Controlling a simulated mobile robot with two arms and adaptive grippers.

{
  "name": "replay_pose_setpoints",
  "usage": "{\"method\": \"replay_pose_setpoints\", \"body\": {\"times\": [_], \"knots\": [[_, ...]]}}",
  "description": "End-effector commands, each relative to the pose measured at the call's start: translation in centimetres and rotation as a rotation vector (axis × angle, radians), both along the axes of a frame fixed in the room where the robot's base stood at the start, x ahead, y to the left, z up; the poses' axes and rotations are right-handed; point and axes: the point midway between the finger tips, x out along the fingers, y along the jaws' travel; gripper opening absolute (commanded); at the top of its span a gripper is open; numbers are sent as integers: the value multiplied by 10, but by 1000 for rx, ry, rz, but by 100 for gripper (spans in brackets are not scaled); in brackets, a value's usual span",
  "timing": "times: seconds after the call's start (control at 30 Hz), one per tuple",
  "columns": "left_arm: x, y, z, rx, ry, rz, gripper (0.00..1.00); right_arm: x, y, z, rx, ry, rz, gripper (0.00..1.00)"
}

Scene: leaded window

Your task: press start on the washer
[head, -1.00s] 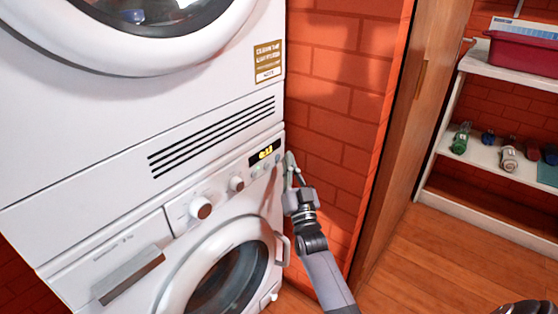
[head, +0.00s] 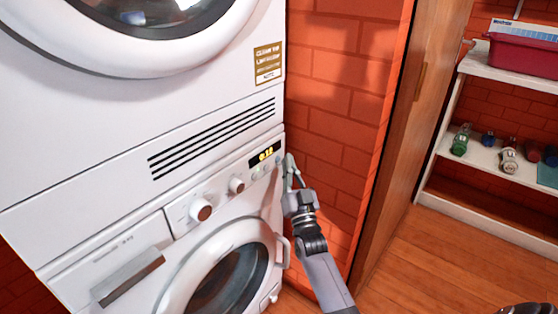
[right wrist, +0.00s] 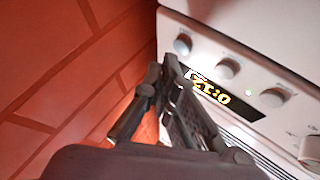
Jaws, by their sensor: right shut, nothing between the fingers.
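The white washer (head: 120,250) is the lower of two stacked machines. Its control panel has a lit display (head: 264,154) reading about 0:12, small round buttons (head: 265,169) below it, and knobs (head: 237,185) to the left. My right gripper (head: 289,162) is shut and empty at the panel's right end. In the right wrist view the gripper (right wrist: 163,75) shows beside the display (right wrist: 212,90), with several round buttons (right wrist: 228,67) beyond it. I cannot tell whether the fingertips touch the panel. No button label is readable. My left gripper is not in view.
A dryer (head: 120,110) sits on top of the washer. A brick wall (head: 335,75) stands close to the right of the gripper. A wooden door (head: 405,130) and a white shelf (head: 478,155) with bottles and a red bin (head: 522,52) are farther right.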

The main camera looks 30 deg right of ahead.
Motion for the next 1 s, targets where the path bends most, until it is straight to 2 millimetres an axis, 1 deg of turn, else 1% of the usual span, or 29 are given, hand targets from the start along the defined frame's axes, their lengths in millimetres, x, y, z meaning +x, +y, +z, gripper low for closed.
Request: {"method": "replay_pose_setpoints", "body": {"times": [0.37, 0.5, 0.73, 1.0], "knots": [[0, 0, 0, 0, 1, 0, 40, 0, 0, 0, 0, 0, 0, 0], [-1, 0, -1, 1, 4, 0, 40, 4, 2, 0, 0, 0, 0, 0], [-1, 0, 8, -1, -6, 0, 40, 8, 4, 0, 0, 0, 0, 0], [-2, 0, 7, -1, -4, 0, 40, 9, 4, 0, 0, 0, 0, 0]]}}
